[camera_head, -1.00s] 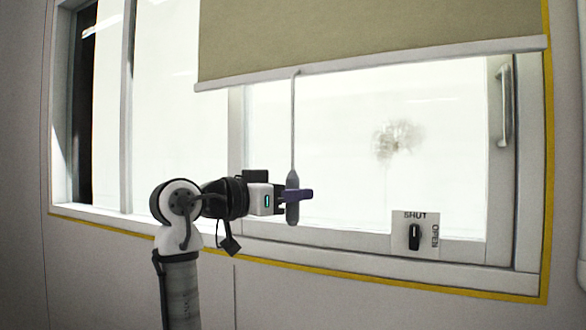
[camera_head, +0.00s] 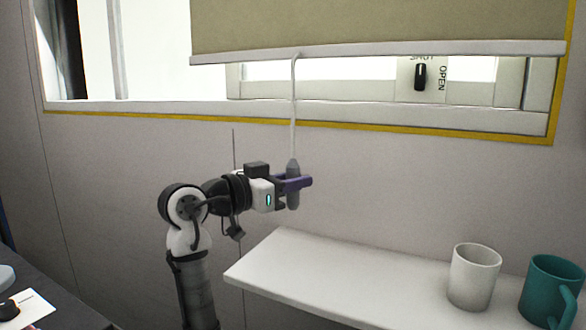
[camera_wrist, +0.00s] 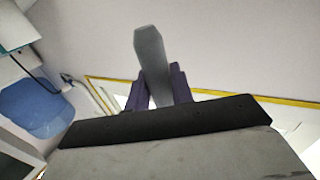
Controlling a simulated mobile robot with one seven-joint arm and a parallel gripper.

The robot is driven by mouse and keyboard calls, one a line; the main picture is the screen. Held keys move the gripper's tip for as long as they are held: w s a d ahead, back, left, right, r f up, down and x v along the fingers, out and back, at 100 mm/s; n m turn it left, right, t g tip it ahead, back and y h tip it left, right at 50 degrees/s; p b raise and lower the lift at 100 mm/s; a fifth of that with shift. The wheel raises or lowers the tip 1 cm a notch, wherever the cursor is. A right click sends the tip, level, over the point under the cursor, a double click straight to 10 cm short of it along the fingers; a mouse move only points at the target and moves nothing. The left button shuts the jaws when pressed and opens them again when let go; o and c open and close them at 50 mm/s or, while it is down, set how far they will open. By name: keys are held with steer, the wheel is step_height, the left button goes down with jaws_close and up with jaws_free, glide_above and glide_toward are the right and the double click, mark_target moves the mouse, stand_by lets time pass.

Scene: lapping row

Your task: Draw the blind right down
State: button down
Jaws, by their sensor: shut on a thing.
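The olive blind (camera_head: 380,25) hangs over the window, and its pale bottom bar (camera_head: 400,50) is a little above the lower window frame. A strip of bright glass shows below the bar. A pale cord (camera_head: 294,110) runs down from the bar to a grey pull handle (camera_head: 293,201). My gripper (camera_head: 293,183), with purple fingers, is shut on the handle, below the window and left of the shelf's mugs. In the wrist view the handle (camera_wrist: 150,50) stands between the fingers of my gripper (camera_wrist: 159,88).
A white shelf (camera_head: 350,285) juts out below and right of my gripper. It carries a white mug (camera_head: 472,280) and a teal mug (camera_head: 550,290). A SHUT/OPEN switch plate (camera_head: 435,85) shows just under the bar. A blue cap (camera_wrist: 35,108) shows in the wrist view.

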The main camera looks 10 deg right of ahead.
steer(key=shift+f, duration=0.35)
steer(key=c, duration=1.3)
jaws_free()
steer(key=shift+o, duration=0.2)
steer(key=v, duration=1.4)
